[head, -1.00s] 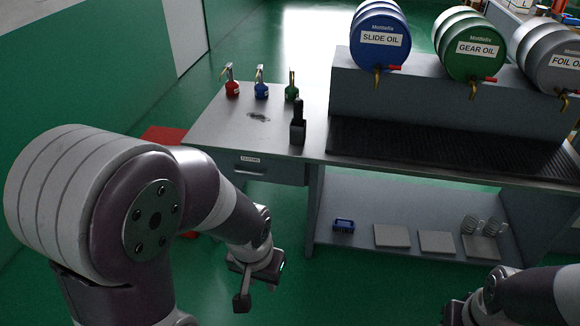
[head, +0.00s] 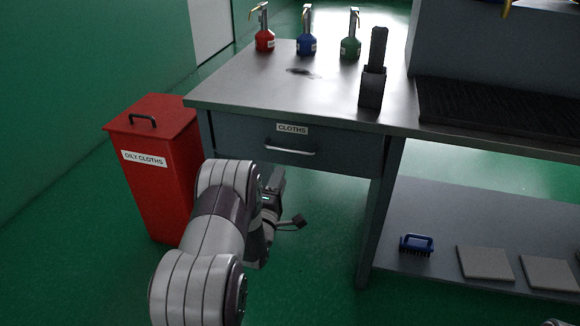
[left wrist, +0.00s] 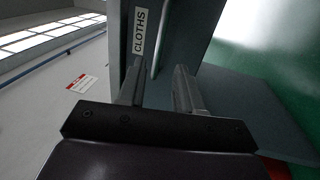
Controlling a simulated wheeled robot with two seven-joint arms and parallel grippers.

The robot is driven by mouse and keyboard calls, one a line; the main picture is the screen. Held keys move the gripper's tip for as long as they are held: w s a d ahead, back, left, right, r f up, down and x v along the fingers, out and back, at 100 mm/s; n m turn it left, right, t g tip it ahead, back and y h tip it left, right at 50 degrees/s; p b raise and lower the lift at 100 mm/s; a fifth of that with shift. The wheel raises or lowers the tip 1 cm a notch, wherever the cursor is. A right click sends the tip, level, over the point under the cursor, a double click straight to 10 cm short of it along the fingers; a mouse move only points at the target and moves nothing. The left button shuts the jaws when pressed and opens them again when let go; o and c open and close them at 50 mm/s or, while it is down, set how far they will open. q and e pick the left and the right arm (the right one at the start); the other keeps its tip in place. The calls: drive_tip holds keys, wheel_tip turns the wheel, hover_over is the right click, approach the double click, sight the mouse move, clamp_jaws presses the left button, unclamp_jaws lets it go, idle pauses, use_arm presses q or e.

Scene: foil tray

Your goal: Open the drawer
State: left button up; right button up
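The drawer (head: 340,155) is a dark grey front under the left end of the metal bench, flush with its frame and closed. It has a CLOTHS label (head: 292,129) and a thin silver bar handle (head: 290,151). My left gripper (head: 287,203) is below and in front of the handle, with its fingers spread and nothing between them. In the left wrist view, the open fingers (left wrist: 160,92) point toward the drawer front, with the CLOTHS label (left wrist: 139,32) beyond them. The handle appears near the fingertips there; contact is unclear. My right gripper is out of view.
A red OILY CLOTHS bin (head: 158,185) stands left of the bench. On the bench top (head: 245,85) are red (head: 265,40), blue (head: 307,43) and green (head: 350,46) oil cans and a dark holder (head: 372,88).

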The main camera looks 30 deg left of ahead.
sight(290, 151)
use_arm(q)
drive_tip(key=b+x, duration=0.2)
drive_tip(key=x, duration=0.9)
drive_tip(key=shift+b, duration=0.35)
clamp_jaws()
